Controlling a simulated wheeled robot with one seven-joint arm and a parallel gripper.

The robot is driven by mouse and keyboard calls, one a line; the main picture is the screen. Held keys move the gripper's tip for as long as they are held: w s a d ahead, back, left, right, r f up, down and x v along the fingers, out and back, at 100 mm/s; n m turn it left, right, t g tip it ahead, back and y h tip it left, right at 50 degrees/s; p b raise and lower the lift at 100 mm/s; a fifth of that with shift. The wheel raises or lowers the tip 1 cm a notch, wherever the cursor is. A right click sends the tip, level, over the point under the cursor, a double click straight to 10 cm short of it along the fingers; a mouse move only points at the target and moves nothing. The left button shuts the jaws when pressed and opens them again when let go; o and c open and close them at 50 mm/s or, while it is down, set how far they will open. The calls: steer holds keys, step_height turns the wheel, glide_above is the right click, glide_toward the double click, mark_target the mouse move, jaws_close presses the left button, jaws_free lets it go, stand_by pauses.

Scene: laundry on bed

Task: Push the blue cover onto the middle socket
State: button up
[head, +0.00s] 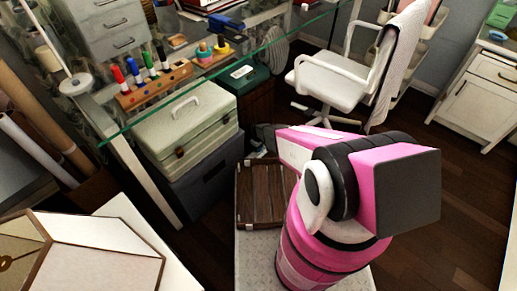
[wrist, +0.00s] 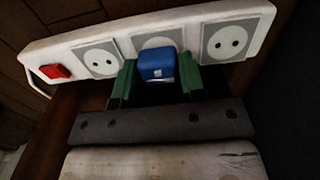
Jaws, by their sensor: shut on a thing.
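In the wrist view, a white power strip (wrist: 196,29) runs across the top, with a red switch (wrist: 56,71) at its left end and three sockets on grey plates. The left socket (wrist: 101,59) and right socket (wrist: 228,41) are bare. The blue cover (wrist: 157,66) is in front of the lower part of the middle socket (wrist: 156,42), whose upper plate edge shows. I cannot tell whether cover and socket touch. My gripper (wrist: 157,73) has its green fingers on both sides of the cover, shut on it. In the head view my pink arm hides the cover and strip.
In the head view, a dark slatted wooden piece (head: 258,196) lies beside my arm. A pale green case (head: 187,127) on a dark box (head: 203,180) stands left of it, under a glass desk edge. A white chair (head: 335,82) stands behind. Dark floor at right is clear.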

steer(key=shift+f, duration=0.65)
steer(key=o, duration=0.9)
steer(key=shift+o, duration=0.2)
step_height(320, 180, up, 11)
steer(key=shift+f, duration=0.1)
stand_by(0.3)
